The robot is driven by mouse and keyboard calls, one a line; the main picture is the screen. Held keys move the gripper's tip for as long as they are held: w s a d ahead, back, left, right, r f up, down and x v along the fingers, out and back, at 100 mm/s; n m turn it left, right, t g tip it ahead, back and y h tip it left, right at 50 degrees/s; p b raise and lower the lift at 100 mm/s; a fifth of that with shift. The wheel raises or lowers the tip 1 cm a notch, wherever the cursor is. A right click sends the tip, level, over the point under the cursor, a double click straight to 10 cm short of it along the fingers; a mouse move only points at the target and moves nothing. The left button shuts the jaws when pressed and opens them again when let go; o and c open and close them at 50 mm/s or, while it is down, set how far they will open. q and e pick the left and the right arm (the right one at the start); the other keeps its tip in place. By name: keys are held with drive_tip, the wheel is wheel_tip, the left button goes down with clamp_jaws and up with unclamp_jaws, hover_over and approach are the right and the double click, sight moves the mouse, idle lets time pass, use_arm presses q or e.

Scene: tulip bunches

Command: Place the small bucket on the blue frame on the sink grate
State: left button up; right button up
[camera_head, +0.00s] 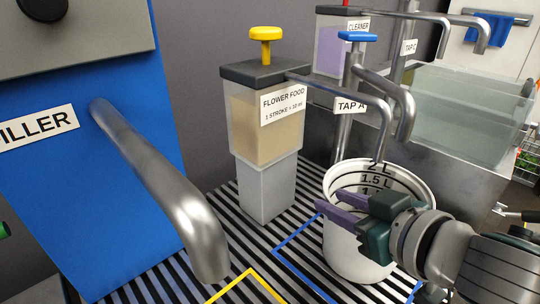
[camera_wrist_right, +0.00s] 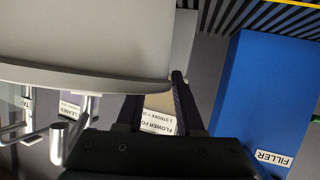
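The small white bucket (camera_head: 350,245), with litre marks inside, is upright over the right part of the blue frame (camera_head: 297,274) on the striped sink grate (camera_head: 215,205). I cannot tell whether its base touches the grate. My right gripper (camera_head: 335,206) is at the near left rim, its purple fingers apart. The wrist view shows the bucket wall (camera_wrist_right: 85,35) large, with one finger partly hidden by the rim and the other beside the wall. A gap shows between the fingers, so no firm grip is visible. My left gripper is not in view.
The flower food dispenser (camera_head: 265,145) stands behind left of the bucket. A water-filled sink (camera_head: 455,115) is behind right.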

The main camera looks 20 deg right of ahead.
drive_tip(key=shift+r, duration=0.2)
drive_tip(key=s+d+r+m+g+h+p, duration=0.1)
drive_tip(key=s+r, duration=0.1)
drive_tip(key=s, duration=0.4)
drive_tip(key=s+d+r+m+g+h+p, duration=0.1)
drive_tip(key=s+r+p, duration=0.15)
drive_tip(key=s, duration=0.25)
drive_tip(key=s+a+f+n+g+y, duration=0.1)
drive_tip(key=s+a+g, duration=0.5)
drive_tip(key=s, duration=0.3)
drive_tip(key=shift+s+n+g+b, duration=0.3)
drive_tip(key=shift+s+n+g, duration=0.1)
drive_tip(key=shift+g, duration=0.4)
